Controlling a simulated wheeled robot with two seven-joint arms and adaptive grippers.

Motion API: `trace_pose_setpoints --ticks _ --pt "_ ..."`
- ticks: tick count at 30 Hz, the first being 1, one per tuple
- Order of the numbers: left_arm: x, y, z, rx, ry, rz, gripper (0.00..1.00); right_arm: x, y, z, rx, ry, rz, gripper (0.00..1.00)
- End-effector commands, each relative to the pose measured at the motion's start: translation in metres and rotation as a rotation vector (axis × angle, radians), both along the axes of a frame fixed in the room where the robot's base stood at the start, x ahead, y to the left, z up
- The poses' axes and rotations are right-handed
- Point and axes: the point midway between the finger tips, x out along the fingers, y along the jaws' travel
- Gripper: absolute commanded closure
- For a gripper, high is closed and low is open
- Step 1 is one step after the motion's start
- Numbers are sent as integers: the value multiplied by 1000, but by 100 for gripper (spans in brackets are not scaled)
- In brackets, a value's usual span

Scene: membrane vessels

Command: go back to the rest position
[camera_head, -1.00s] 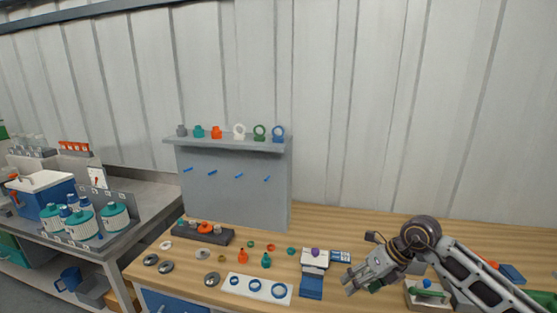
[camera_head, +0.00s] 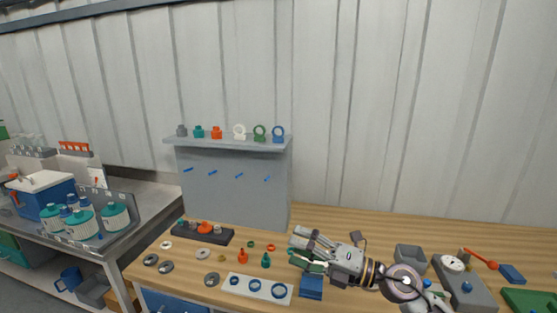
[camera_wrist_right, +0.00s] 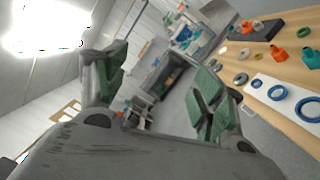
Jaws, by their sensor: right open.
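My right gripper (camera_head: 302,249) is in the head view above the wooden workbench (camera_head: 380,215), its fingers pointing left. It also shows in the right wrist view (camera_wrist_right: 160,90), where the two green-padded fingers stand wide apart with nothing between them. It is open and empty. In the head view it covers part of the bench behind the blue block (camera_head: 311,287). My left gripper is not in view.
A white strip with blue rings (camera_head: 256,288), an orange vessel part (camera_head: 242,256) and a teal one (camera_head: 266,260) lie left of the gripper. A grey shelf panel (camera_head: 235,185) stands behind. Grey trays (camera_head: 411,258) and a green mat (camera_head: 528,300) lie right.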

Motion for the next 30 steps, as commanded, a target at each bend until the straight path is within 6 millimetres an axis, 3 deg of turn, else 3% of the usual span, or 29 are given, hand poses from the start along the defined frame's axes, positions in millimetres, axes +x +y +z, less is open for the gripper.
trace_pose_setpoints --ticks 7,16,23,30 --pt "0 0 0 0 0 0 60 11 -15 28 269 76 -144 31" --pt "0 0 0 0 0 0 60 30 -56 37 555 216 -354 31" --pt "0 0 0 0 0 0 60 42 -95 21 739 356 -538 31" --pt "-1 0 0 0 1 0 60 45 -136 -16 892 532 -740 31"
